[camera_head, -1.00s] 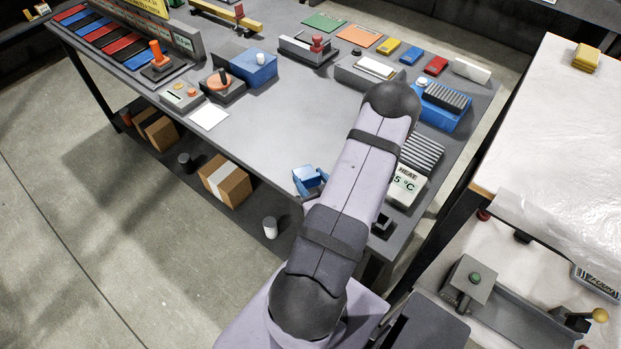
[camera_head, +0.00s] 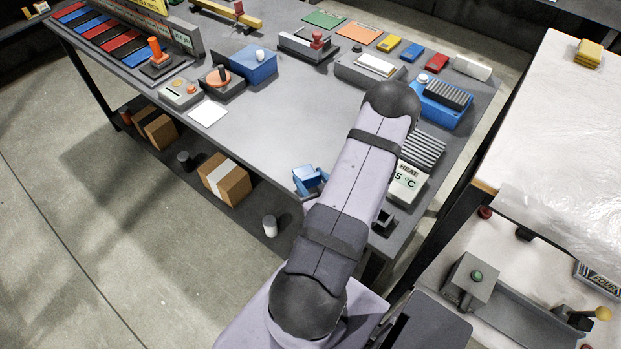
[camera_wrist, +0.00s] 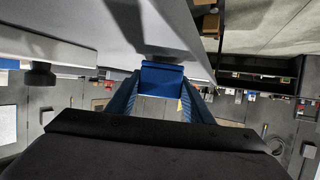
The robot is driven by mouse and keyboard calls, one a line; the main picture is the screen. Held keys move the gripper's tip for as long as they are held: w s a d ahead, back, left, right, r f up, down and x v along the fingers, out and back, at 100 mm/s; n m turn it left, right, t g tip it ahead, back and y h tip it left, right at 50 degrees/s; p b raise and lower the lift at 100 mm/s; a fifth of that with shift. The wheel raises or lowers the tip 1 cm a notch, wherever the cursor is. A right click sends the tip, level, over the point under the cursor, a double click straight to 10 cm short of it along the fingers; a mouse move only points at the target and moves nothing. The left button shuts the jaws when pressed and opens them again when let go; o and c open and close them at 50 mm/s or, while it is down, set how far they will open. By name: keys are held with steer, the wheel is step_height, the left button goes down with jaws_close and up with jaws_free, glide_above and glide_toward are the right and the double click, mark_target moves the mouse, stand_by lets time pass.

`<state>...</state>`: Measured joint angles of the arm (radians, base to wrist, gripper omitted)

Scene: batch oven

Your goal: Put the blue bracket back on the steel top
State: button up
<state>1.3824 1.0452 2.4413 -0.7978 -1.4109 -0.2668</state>
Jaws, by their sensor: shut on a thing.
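The blue bracket (camera_head: 304,175) shows at the front edge of the grey steel top (camera_head: 285,120), left of my arm in the head view. In the wrist view the blue bracket (camera_wrist: 162,78) is between the two blue fingers of my gripper (camera_wrist: 160,90), which is shut on it. The bracket is close to a large grey surface in the upper part of that view. I cannot tell whether they touch. My arm link hides much of the gripper in the head view.
A heat display (camera_head: 405,182) and a blue bin (camera_head: 443,103) stand to the right of my arm. A blue box (camera_head: 252,63) and a white sheet (camera_head: 208,112) lie to the left. The middle of the top is clear. A white-covered table (camera_head: 555,130) is at the right.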

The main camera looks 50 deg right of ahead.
mark_target(312, 182)
steer(key=shift+f+b, duration=0.45)
steer(key=o, duration=1.4)
steer(key=shift+c, duration=0.2)
steer(key=shift+s, duration=0.1)
steer(key=shift+s+a+r, duration=0.1)
steer(key=shift+s+a, duration=0.1)
steer(key=shift+s, duration=0.25)
steer(key=p+v, duration=0.1)
steer(key=v, duration=0.4)
steer(key=shift+w+r, duration=0.1)
steer(key=shift+r, duration=0.1)
steer(key=shift+s+a+r+p, duration=0.15)
steer(key=shift+s+a+p, duration=0.2)
steer(key=shift+s+p, duration=0.15)
